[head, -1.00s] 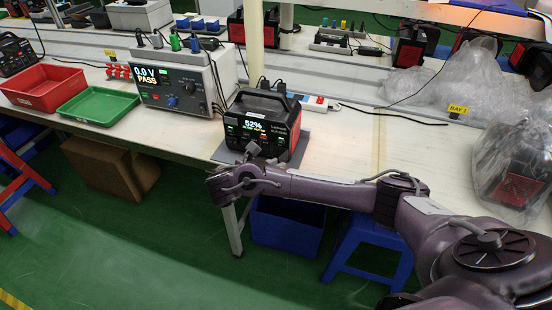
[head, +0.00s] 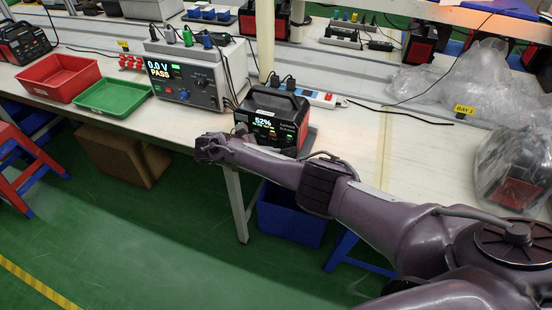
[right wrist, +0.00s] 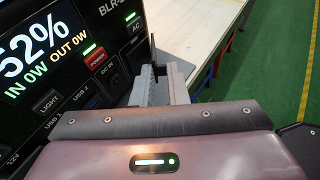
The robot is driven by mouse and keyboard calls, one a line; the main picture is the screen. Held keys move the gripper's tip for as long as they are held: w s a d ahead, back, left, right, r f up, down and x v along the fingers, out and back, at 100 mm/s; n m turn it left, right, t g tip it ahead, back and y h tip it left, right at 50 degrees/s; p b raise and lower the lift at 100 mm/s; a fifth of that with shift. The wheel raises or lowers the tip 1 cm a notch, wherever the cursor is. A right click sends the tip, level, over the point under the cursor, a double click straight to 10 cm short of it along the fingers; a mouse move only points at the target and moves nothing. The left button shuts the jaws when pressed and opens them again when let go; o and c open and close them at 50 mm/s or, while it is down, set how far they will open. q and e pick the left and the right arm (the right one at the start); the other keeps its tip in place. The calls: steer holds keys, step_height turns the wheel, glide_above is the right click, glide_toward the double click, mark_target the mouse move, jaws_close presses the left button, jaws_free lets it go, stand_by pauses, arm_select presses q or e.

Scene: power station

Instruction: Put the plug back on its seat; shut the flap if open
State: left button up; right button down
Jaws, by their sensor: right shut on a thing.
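My right arm comes in from the right across the front of the table edge. In the right wrist view the grey fingers (right wrist: 161,84) are shut, close beside the station's front panel (right wrist: 75,60). The thing between them is too hidden to name. Several plugs, one green (head: 207,40), stand on top of the grey tester (head: 208,78), which reads 0.0 V PASS. I cannot make out an empty seat or a flap. My left gripper is not in view.
Red (head: 58,72) and green (head: 110,94) trays lie left of the tester. A white power strip (head: 322,97) with dark plugs is behind the station. A plastic-wrapped unit (head: 515,165) stands at right. The tabletop (head: 365,135) right of the station is mostly clear.

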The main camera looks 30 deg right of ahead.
steer(key=shift+w+f+m+g+y+b, duration=0.1)
steer(key=shift+w+m+g+y+b, duration=0.35)
steer(key=shift+m+g+b, duration=0.6)
steer(key=shift+n, duration=0.25)
steer(key=shift+d, duration=0.1)
steer(key=c, duration=1.5)
jaws_free()
